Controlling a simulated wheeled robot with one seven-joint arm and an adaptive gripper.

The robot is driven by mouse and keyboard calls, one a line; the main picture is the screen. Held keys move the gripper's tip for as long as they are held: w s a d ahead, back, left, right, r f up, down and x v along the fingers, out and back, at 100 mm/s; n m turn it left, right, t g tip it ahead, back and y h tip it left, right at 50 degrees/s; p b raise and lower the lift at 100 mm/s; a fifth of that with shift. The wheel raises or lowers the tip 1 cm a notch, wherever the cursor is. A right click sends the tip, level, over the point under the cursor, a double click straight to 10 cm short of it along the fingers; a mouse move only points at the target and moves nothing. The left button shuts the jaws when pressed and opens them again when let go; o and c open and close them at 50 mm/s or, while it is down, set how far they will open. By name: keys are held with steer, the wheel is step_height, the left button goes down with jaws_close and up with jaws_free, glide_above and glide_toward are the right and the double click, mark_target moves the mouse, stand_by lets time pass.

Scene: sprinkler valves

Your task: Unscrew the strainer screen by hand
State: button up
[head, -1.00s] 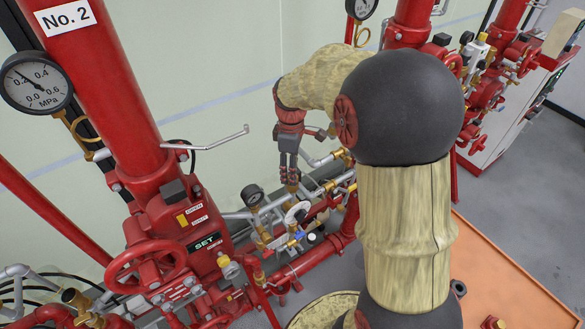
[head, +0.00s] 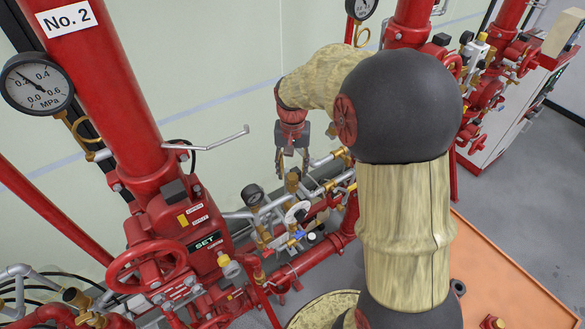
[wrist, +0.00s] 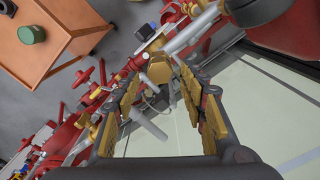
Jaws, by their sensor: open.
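My gripper (head: 292,166) hangs over the small pipework beside the No. 2 riser, fingers pointing down and spread apart. It also shows in the wrist view (wrist: 160,88), open and empty, with its two fingers on either side of the picture. A brass fitting (head: 292,183) stands just below the fingertips. A brass hex-shaped piece (wrist: 160,69) shows between and beyond the fingers in the wrist view, apparently the same fitting. I cannot tell whether it is the strainer screen, or whether a finger touches it.
Silver and red pipes crowd around. An orange table (wrist: 60,35) bears a green cylinder (wrist: 32,33). The pale wall is close behind.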

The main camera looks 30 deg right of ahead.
steer(key=shift+m, duration=0.4)
steer(key=shift+f, duration=0.1)
steer(key=shift+f+b, duration=0.9)
steer(key=shift+f, duration=0.45)
steer(key=shift+c, duration=1.4)
steer(key=c, duration=0.8)
jaws_close()
